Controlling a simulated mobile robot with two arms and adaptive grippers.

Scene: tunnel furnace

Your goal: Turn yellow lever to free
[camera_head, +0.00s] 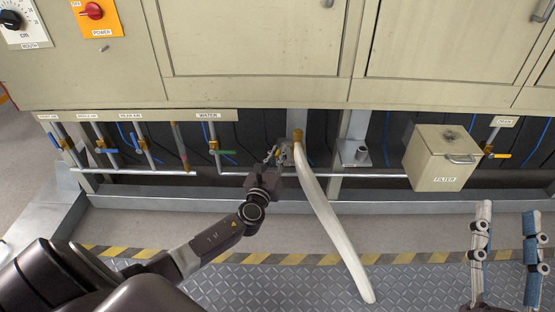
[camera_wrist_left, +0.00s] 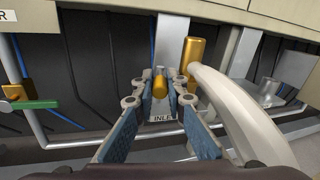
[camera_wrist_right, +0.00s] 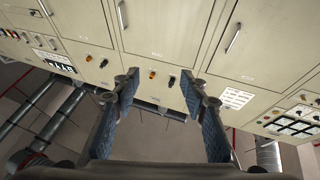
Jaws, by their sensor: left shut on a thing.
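My left gripper (camera_head: 279,155) is at the pipework under the machine's front. In the left wrist view its fingers (camera_wrist_left: 159,88) close around a yellow lever end (camera_wrist_left: 160,83), above a partly hidden label starting "INLE". The fingers hide most of this lever, so its angle is hard to tell. Another yellow handle (camera_head: 501,156) sits on a valve at the right, beside the filter box. My right gripper (camera_head: 505,240) is at the lower right of the head view, open and empty. Its spread fingers also show in the right wrist view (camera_wrist_right: 158,90).
A white hose (camera_head: 325,215) hangs from a brass fitting (camera_wrist_left: 192,57) just right of my left gripper. A green-handled water valve (camera_head: 222,152) is to its left. The filter box (camera_head: 444,160) stands right. Several blue-handled valves (camera_head: 110,150) line the left.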

